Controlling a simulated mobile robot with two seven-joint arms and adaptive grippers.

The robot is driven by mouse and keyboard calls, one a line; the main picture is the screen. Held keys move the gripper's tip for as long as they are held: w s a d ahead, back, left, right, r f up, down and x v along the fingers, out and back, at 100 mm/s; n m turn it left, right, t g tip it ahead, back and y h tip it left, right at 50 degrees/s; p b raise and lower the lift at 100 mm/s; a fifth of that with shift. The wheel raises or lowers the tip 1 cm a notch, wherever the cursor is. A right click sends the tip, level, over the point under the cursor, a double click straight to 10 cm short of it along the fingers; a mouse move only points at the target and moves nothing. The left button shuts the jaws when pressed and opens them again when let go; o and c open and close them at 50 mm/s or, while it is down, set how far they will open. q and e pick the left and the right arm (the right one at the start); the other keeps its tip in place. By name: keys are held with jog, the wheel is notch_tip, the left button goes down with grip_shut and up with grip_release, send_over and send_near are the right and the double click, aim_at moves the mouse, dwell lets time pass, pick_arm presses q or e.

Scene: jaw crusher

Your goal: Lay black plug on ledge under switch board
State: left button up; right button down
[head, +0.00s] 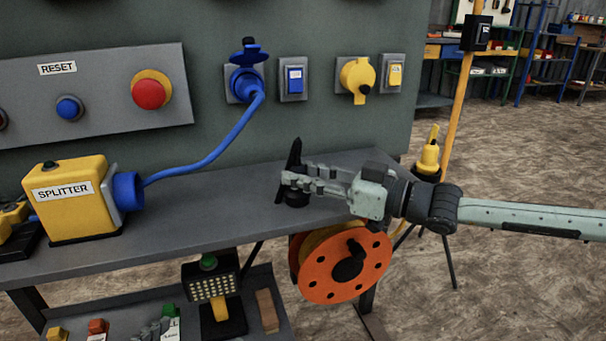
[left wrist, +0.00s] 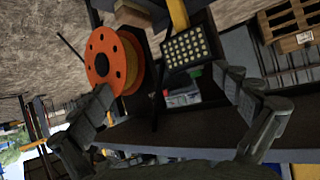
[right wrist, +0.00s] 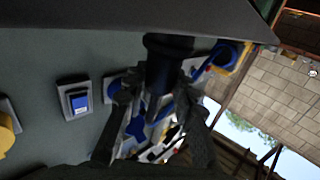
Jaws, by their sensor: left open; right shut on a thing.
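The black plug (head: 295,153) is upright in my right gripper (head: 290,181), over the right part of the grey ledge (head: 230,215) under the switch board (head: 210,25). Its wider lower end is at or just above the ledge; I cannot tell whether it touches. In the right wrist view the plug (right wrist: 165,65) sits between the fingertips of my right gripper (right wrist: 160,95), with the ledge's dark surface (right wrist: 90,10) along the top. My left gripper (left wrist: 165,85) is open and empty in the left wrist view; it does not show in the head view.
A yellow splitter box (head: 72,222) with a blue cable (head: 215,150) stands on the ledge's left. An orange cable reel (head: 320,280) hangs below the right end. A lamp (head: 212,288) stands on the lower shelf. The ledge's middle is bare.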

jog(key=shift+f, duration=0.1)
jog(key=c, duration=1.3)
grip_release()
pick_arm(q)
jog(key=shift+w+d+r+t+h, duration=0.15)
jog(key=shift+w+d+r+t, duration=0.1)
jog(key=shift+d+r, duration=0.15)
jog(key=shift+w+d+r+t+h, duration=0.15)
jog(key=shift+d+r+t, duration=0.15)
jog(key=shift+r, duration=0.1)
pick_arm(e)
jog(key=shift+o, duration=0.2)
